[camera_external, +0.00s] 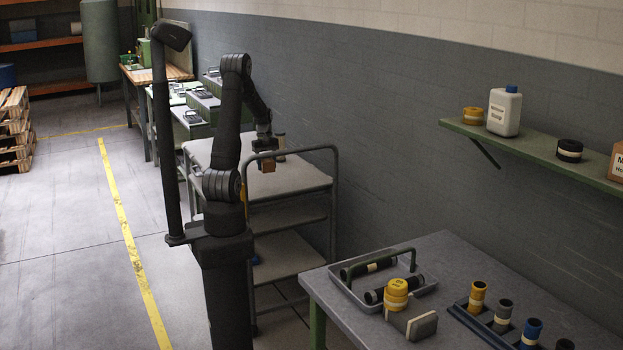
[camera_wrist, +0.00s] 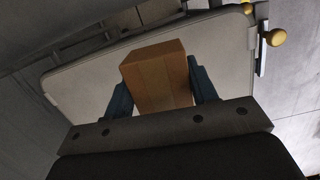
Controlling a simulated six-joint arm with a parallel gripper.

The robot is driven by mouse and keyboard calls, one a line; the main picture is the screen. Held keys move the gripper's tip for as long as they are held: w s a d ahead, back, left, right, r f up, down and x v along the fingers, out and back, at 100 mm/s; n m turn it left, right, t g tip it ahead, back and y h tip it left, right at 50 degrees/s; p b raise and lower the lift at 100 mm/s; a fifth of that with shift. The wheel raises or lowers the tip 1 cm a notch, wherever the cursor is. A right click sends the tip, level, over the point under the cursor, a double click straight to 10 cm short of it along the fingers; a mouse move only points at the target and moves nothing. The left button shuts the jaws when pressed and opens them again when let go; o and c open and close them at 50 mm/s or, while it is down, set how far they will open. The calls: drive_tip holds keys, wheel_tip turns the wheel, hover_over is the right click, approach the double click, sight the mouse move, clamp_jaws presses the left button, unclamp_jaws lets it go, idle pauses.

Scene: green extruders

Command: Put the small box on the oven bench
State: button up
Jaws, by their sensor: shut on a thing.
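A small brown box (camera_wrist: 157,76) is between the two blue fingers of my gripper (camera_wrist: 161,90) in the wrist view, and the gripper is shut on it. In the external view the box (camera_external: 268,166) shows small under my gripper (camera_external: 267,157), over the top of a grey trolley (camera_external: 305,180). I cannot tell how far the box is above the trolley top. A bench with several green and grey devices (camera_external: 205,107) stands behind the trolley along the wall. I cannot tell for certain which bench is the oven bench.
A tube handle (camera_external: 337,190) rises at the trolley's near end. A grey table (camera_external: 470,260) at the front right holds a tray (camera_external: 372,300), a yellow roll (camera_external: 397,290) and a rack of tubes. A wall shelf (camera_external: 540,155) holds a white bottle (camera_external: 504,112).

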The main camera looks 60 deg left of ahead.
drive_tip(key=w+d+r+m, duration=0.1)
drive_tip(key=w+r+m, duration=0.4)
drive_tip(key=w+r, duration=0.6)
drive_tip(key=w+d+n, duration=0.1)
drive_tip(key=w+d, duration=0.8)
drive_tip(key=d, duration=0.5)
drive_tip(key=w+d+n, duration=0.1)
drive_tip(key=w+d, duration=0.8)
drive_tip(key=d, duration=0.6)
drive_tip(key=w+d+n, duration=0.1)
drive_tip(key=w+d, duration=0.2)
drive_tip(key=d, duration=0.9)
drive_tip(key=n, duration=0.3)
hover_over(427, 259)
wheel_tip(427, 259, down, 5)
drive_tip(key=f, duration=0.9)
drive_tip(key=shift+a+f, duration=0.35)
